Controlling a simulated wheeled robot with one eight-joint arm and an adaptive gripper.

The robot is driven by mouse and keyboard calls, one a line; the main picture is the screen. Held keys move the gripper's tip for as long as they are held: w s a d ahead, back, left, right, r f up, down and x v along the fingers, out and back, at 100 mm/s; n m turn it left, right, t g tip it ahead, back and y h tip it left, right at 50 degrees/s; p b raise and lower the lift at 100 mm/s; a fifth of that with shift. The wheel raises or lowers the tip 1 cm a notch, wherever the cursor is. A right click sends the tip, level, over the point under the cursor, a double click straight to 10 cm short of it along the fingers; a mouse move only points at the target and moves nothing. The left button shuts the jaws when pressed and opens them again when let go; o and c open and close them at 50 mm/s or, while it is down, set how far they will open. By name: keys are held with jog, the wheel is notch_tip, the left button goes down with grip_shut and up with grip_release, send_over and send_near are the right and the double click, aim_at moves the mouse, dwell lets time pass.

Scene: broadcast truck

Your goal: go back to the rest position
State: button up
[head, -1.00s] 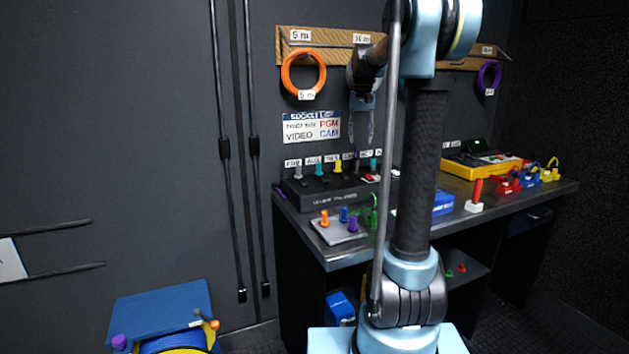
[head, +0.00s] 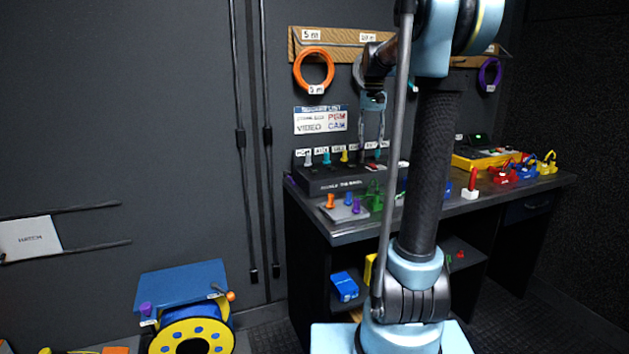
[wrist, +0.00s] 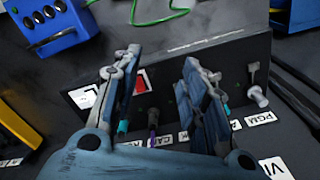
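My gripper (head: 371,146) hangs fingers-down in front of the back wall, over the black socket box on the bench in the head view. In the wrist view, my gripper's two fingers (wrist: 160,68) are spread apart with nothing held between them. The socket box (wrist: 235,65) lies beyond the fingers, with labels, a red switch (wrist: 140,80) and several plugs; the fingers hide part of it. Whether the fingers touch the box is unclear. In the head view the box (head: 325,183) stands on the bench. My arm hides part of the bench.
The bench (head: 345,238) holds a grey plate (head: 347,213) with coloured plugs and a yellow console (head: 480,162). An orange cable ring (head: 314,68) hangs on the wall. A blue-and-yellow cable reel (head: 190,330) stands on the floor at left. A blue box (wrist: 50,25) appears in the wrist view.

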jog(key=s+f+n+t, duration=0.1)
jog(key=s+f, duration=0.4)
jog(key=s, duration=0.5)
jog(key=s+f, duration=0.5)
jog(key=s, duration=0.5)
jog(key=s+f+n+t, duration=0.1)
jog(key=s+f, duration=1.3)
jog(key=f, duration=0.1)
jog(key=shift+s+a+f, duration=0.1)
jog(key=shift+s+f, duration=0.15)
jog(key=shift+f, duration=0.05)
jog(key=shift+c, duration=0.8)
